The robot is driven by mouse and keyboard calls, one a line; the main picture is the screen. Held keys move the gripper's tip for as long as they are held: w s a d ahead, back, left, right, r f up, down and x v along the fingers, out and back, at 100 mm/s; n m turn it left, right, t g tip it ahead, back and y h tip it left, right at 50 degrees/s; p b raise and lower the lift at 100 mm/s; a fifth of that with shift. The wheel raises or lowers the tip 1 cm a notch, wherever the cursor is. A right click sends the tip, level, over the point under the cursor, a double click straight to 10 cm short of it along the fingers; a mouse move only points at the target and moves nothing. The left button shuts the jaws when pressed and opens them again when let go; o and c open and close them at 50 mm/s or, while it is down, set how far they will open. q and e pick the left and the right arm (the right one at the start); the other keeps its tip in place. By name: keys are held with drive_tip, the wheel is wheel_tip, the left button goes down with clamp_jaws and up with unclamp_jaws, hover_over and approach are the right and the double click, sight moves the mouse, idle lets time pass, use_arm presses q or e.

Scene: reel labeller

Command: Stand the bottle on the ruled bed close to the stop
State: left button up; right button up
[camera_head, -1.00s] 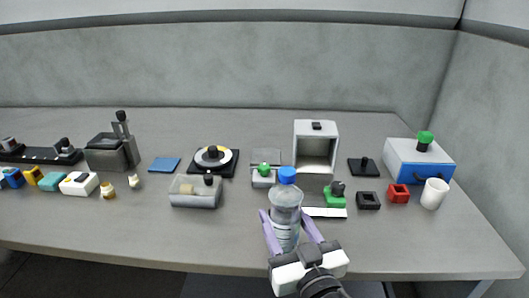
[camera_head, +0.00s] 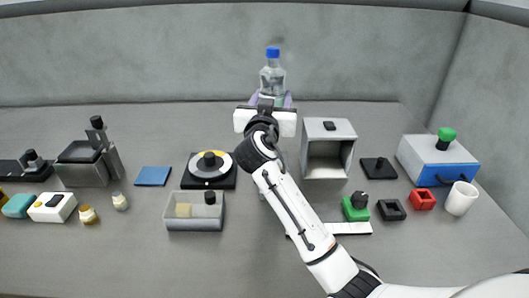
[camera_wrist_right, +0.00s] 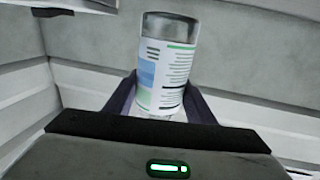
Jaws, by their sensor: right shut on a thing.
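The clear bottle (camera_head: 272,78) with a blue cap is upright in my right gripper (camera_head: 272,98), seen in the head view against the back wall beyond the table's far part. My right gripper is shut on it. In the right wrist view the bottle (camera_wrist_right: 168,65) shows a white, blue and green printed label between the two fingers. A pale strip (camera_head: 345,228), which looks like the ruled bed, lies at the front right, partly hidden by my right arm. A green block with a dark knob (camera_head: 355,207), perhaps the stop, sits at its back edge. My left gripper is out of view.
A white open-fronted box (camera_head: 328,125) stands just right of my forearm. A grey tray (camera_head: 194,223) and a round dial device (camera_head: 209,182) are to the left. A black frame (camera_head: 391,210), a red block (camera_head: 422,199) and a white cup (camera_head: 461,198) are at right.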

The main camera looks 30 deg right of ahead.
drive_tip(key=shift+w+d+r, duration=0.15)
drive_tip(key=shift+r, duration=0.25)
drive_tip(key=shift+f, duration=0.15)
wheel_tip(320, 180, down, 9)
drive_tip(key=shift+f, duration=0.15)
idle(0.3)
drive_tip(key=shift+f+b, duration=0.2)
drive_tip(key=shift+b, duration=0.15)
drive_tip(key=o, duration=1.5)
